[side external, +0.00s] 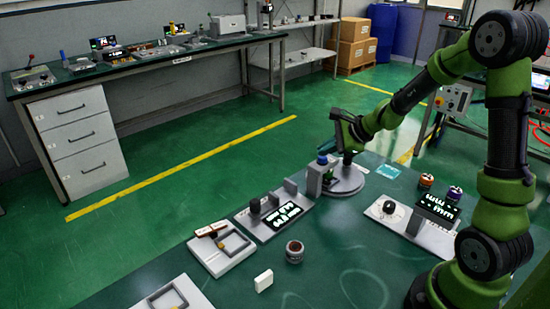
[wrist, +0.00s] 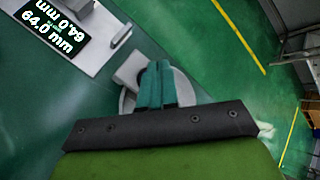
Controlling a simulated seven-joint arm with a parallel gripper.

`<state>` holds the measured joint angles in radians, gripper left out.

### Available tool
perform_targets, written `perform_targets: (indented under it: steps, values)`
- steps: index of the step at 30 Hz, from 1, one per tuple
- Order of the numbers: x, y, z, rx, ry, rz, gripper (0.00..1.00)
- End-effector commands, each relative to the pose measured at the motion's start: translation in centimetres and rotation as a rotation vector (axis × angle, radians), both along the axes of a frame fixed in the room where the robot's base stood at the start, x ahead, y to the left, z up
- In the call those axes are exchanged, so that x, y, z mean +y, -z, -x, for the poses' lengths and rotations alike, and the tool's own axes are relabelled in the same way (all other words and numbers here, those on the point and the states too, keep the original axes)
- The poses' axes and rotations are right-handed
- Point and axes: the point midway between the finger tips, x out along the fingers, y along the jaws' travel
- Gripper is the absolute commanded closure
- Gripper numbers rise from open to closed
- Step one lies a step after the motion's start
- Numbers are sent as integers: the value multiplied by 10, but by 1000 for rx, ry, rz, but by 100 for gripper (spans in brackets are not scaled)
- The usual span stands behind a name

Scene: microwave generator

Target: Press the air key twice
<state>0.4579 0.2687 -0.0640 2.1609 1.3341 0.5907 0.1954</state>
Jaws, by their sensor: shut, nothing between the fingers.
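My gripper (wrist: 155,68) shows in the wrist view as two teal fingers pressed together, with nothing between them. They lie in front of a grey round base (wrist: 190,95) with a grey block (wrist: 130,70) beside it, and cover part of both. In the side view the end of my arm is above the same round grey base (side external: 348,184), close to a grey upright block (side external: 314,180) with a blue piece near its top. I cannot tell whether the fingertips touch anything. No label identifies the air key, so I cannot tell which part it is.
A device with a lit display (side external: 283,214) stands left of the round base; its display (wrist: 55,25) reads 64.0 mm. A grey tray-like fixture (side external: 222,248), a round can (side external: 294,252) and a white block (side external: 263,281) are nearer. Another display unit (side external: 437,207) stands right. The table's middle is mostly bare.

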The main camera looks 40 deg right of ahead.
Motion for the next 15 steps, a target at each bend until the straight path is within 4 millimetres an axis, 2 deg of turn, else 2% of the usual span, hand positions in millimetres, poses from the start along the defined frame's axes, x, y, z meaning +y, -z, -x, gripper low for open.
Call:
perform_targets:
  steps: [15]
  values:
    - [0, 7, 0, 2, -1, 0, 100]
